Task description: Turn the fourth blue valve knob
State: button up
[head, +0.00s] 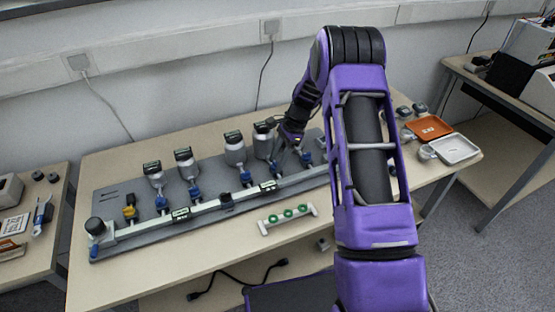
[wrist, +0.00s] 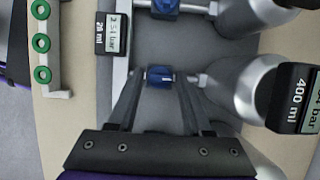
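A row of blue valve knobs runs along a grey rig (head: 130,192) on the table. In the wrist view, one blue knob (wrist: 160,77) lies between the tips of my gripper (wrist: 159,80), with a finger on each side and gaps visible; I cannot tell whether they touch it. A second blue knob (wrist: 165,8) is at the top edge. In the head view, my gripper (head: 288,148) reaches down over the right part of the row, near the fourth knob from the left (head: 275,166). Another blue knob (head: 306,158) is just right of it. My gripper is open.
Silver canisters (head: 235,152) with black gauges stand behind the knobs. A white pipe with small displays (wrist: 113,35) runs in front. A white holder with green rings (head: 288,217) lies nearer the table's front edge. Orange (head: 428,128) and white trays (head: 455,148) are at right.

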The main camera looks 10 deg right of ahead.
grip_shut()
jog(key=shift+n, duration=0.3)
jog(key=n+g, duration=0.1)
jog(key=n, duration=0.1)
jog(key=n+h, duration=0.1)
jog(key=n, duration=0.1)
jog(key=shift+w+g, duration=0.15)
jog(key=shift+g, duration=0.25)
jog(key=n+g+h+b, duration=0.1)
jog(key=n, duration=0.3)
jog(key=shift+w+a+n, duration=0.1)
jog(key=shift+n, duration=0.3)
jog(key=n+h, duration=0.1)
jog(key=n, duration=0.1)
jog(key=n+h, duration=0.1)
jog(key=n, duration=0.1)
jog(key=shift+a+n+g, duration=0.15)
jog(key=shift+n+g, duration=0.15)
jog(key=shift+g, duration=0.1)
jog(key=shift+a+n+h, duration=0.1)
jog(key=shift+n+h, duration=0.6)
jog(key=shift+n, duration=1.3)
jog(key=shift+o, duration=1.8)
grip_release()
